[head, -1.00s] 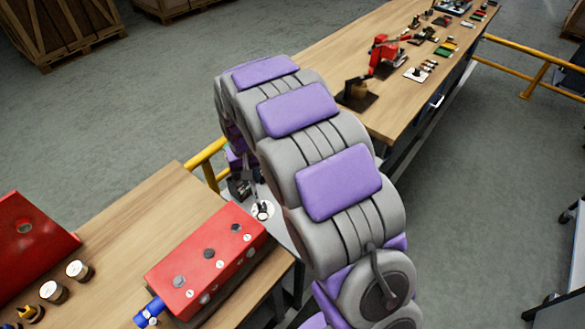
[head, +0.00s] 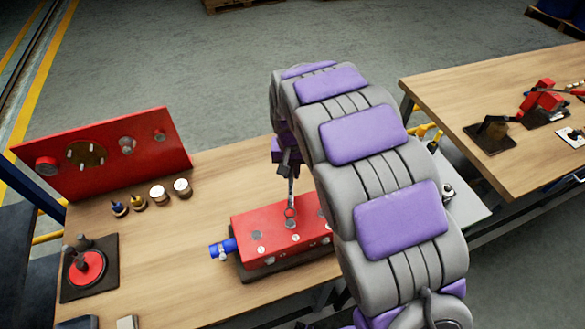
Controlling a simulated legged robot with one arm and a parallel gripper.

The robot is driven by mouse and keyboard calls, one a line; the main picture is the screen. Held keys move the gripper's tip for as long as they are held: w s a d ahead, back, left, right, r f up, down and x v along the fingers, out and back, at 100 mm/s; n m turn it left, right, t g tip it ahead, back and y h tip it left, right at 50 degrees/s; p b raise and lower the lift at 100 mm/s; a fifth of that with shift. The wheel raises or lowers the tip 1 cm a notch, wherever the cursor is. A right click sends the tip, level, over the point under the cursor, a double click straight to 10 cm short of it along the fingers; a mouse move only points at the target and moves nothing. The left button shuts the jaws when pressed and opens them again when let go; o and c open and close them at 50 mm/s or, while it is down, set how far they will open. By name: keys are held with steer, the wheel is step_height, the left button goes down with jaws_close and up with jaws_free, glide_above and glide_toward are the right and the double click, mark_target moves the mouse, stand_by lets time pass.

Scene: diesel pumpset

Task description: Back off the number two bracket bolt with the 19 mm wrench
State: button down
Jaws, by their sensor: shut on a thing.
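My gripper (head: 287,170) is shut on a wrench (head: 291,194) and holds it above the red block (head: 272,244) on the near bench. The wrench's ring end points down and appears over a dark bolt (head: 291,224) on the block's top; I cannot tell whether it is seated on it or just above it. Another bolt head (head: 257,235) shows to the left. The block's right end is hidden behind my arm. White round tags sit near the bolts, but their numbers are too small to read.
A blue fitting (head: 223,247) sticks out from the block's left end. A red panel (head: 105,153) stands at the bench's back left, with several small parts before it. A black plate with a red disc (head: 88,267) lies at left. Another bench (head: 480,90) stands at right.

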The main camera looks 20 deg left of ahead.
step_height(320, 180, down, 4)
steer(key=shift+f, duration=0.15)
steer(key=m+p, duration=0.3)
steer(key=m, duration=0.4)
glide_above(320, 199)
steer(key=a, duration=0.2)
steer(key=shift+w+d, duration=0.1)
steer(key=shift+w, duration=0.25)
steer(key=shift+s+d+m, duration=0.35)
steer(key=shift+d+m, duration=0.4)
steer(key=shift+m, duration=0.25)
steer(key=shift+f, duration=0.15)
steer(key=shift+d+p, duration=0.1)
steer(key=shift+p, duration=0.25)
steer(key=shift+f, duration=0.5)
